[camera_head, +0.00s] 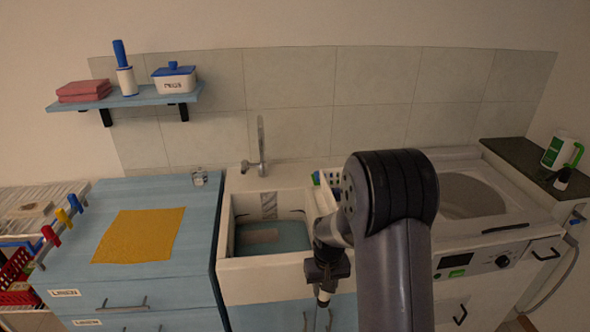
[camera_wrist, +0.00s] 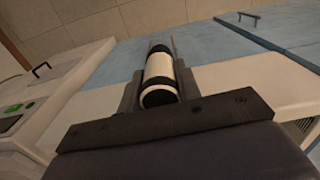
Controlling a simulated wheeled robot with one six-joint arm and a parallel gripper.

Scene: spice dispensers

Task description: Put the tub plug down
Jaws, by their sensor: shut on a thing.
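My gripper (camera_wrist: 160,72) is shut on a short cylinder, white in the middle with black ends, which I take as the tub plug (camera_wrist: 158,68). It sits between the two fingers in the wrist view. In the head view my gripper (camera_head: 325,283) is in front of the sink's front edge, pointing down, with a small pale part of the plug (camera_head: 323,297) below it. My arm hides part of the sink's right side. The plug appears off any surface, in front of the blue cabinet.
The sink (camera_head: 240,262) holds bluish water (camera_head: 285,238). Left of it is a blue counter (camera_head: 200,230) with a yellow cloth (camera_head: 138,235) and a small glass (camera_head: 199,178). A washing machine (camera_head: 490,230) stands right. A dark worktop (camera_head: 515,155) beyond holds a green-white jug (camera_head: 557,152).

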